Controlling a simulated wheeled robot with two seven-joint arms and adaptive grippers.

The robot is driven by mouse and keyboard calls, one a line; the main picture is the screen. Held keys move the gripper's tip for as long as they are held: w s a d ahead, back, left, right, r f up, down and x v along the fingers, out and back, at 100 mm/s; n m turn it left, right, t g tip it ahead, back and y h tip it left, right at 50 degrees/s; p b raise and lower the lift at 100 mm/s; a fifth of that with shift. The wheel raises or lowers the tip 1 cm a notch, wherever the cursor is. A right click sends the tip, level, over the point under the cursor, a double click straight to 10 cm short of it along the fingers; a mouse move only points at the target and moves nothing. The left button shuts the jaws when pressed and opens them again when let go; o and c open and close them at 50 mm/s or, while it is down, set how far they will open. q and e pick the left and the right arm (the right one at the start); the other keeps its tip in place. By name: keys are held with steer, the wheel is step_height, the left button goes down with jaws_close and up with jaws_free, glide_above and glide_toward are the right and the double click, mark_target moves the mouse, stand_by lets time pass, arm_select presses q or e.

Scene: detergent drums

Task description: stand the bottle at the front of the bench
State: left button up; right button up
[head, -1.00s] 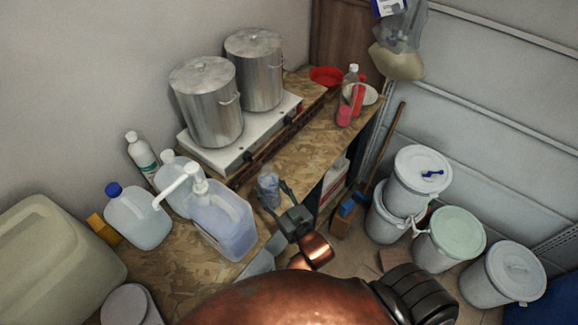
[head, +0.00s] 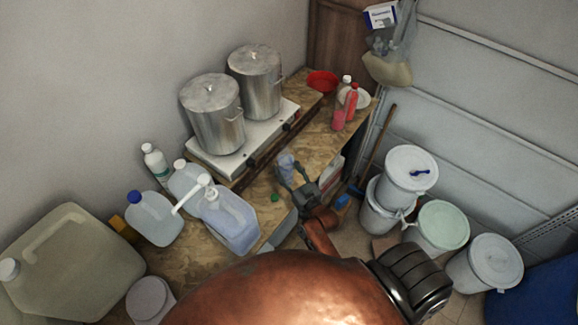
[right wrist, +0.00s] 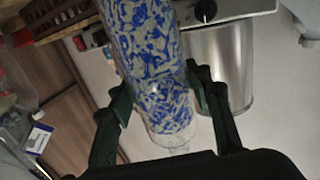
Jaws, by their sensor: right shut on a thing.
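The bottle (head: 286,166) is small and clear with a blue pattern. In the head view it is over the bench (head: 187,270), near the front edge and right of the pump jug. My right gripper (head: 298,187) is shut on it from the front. In the right wrist view the bottle (right wrist: 150,65) stands between the fingers of the gripper (right wrist: 160,100), which are on both its sides. Whether its base touches the bench is hidden. My left gripper is not in view.
Red bottles (head: 351,97) stand at the far end. White drums (head: 410,168) stand on the floor at right.

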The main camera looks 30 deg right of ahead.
steer(key=w+d+f+b, duration=0.5)
steer(key=w+f+b, duration=0.2)
steer(key=f+b, duration=0.3)
steer(key=b, duration=0.3)
steer(key=shift+w+d+f, duration=0.3)
steer(key=shift+d+f, duration=0.05)
steer(key=shift+d, duration=0.05)
steer(key=shift+f, duration=0.1)
steer(key=shift+f, duration=0.15)
steer(key=o, duration=1.6)
